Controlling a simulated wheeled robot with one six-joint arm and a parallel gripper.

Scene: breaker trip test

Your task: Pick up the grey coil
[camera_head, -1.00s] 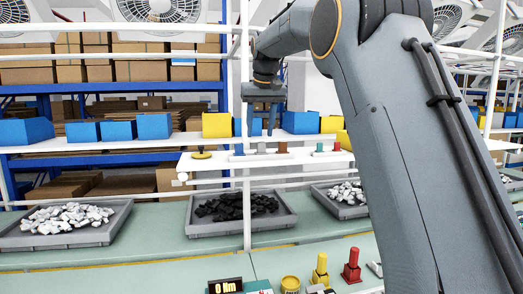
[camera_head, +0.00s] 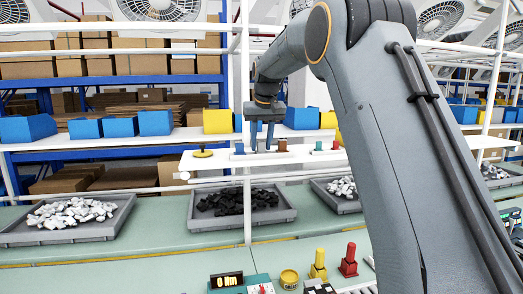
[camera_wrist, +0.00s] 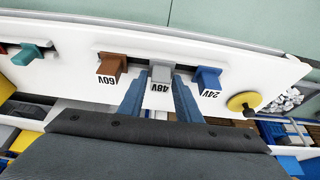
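The grey coil (camera_wrist: 160,75) is a small block standing on a white shelf, behind a "48V" label. In the wrist view my gripper (camera_wrist: 159,84) has its two blue fingers apart, one on each side of the grey coil, with narrow gaps visible. A brown coil (camera_wrist: 112,64) labelled 60V is to its left and a blue coil (camera_wrist: 207,78) labelled 24V to its right. In the head view my gripper (camera_head: 262,142) points down at the shelf, and its fingers largely hide the grey coil.
The white shelf (camera_head: 215,162) also holds a green coil (camera_head: 318,147), a red coil (camera_head: 335,146) and a yellow round knob (camera_head: 203,152). A tray of black pieces (camera_head: 200,222) stands below. A white vertical post (camera_head: 247,195) rises close to my gripper in the head view.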

